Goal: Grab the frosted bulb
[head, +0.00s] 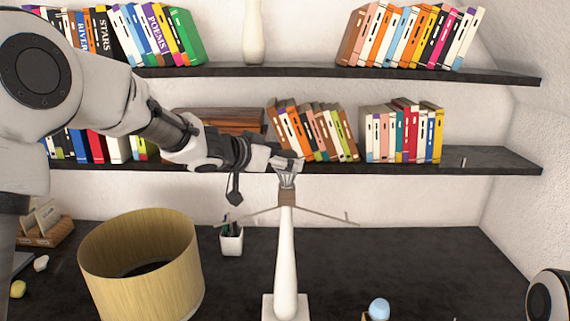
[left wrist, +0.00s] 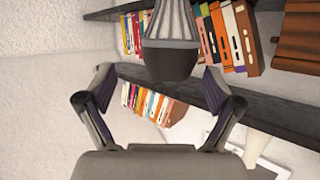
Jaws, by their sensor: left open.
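A grey ribbed bulb (head: 287,180) stands on top of the white lamp stand (head: 286,250), in a brown socket. It shows in the left wrist view (left wrist: 171,45) with its smooth dark rounded end towards my palm. My left gripper (head: 287,163) is open at the bulb's top and hides part of it. In the left wrist view, the fingers (left wrist: 158,82) stand either side of the bulb's end, with gaps on both sides. A pale blue rounded thing (head: 379,308) sits in a small brown holder on the desk; I cannot tell whether it is a bulb. My right gripper is out of view.
A yellow drum shade (head: 150,265) stands left of the lamp. Thin shade arms (head: 335,214) stick out below the socket. A pen cup (head: 231,241) is behind. The lower shelf (head: 390,165) of books lies behind the gripper. The dark desk (head: 420,260) is clear to the right.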

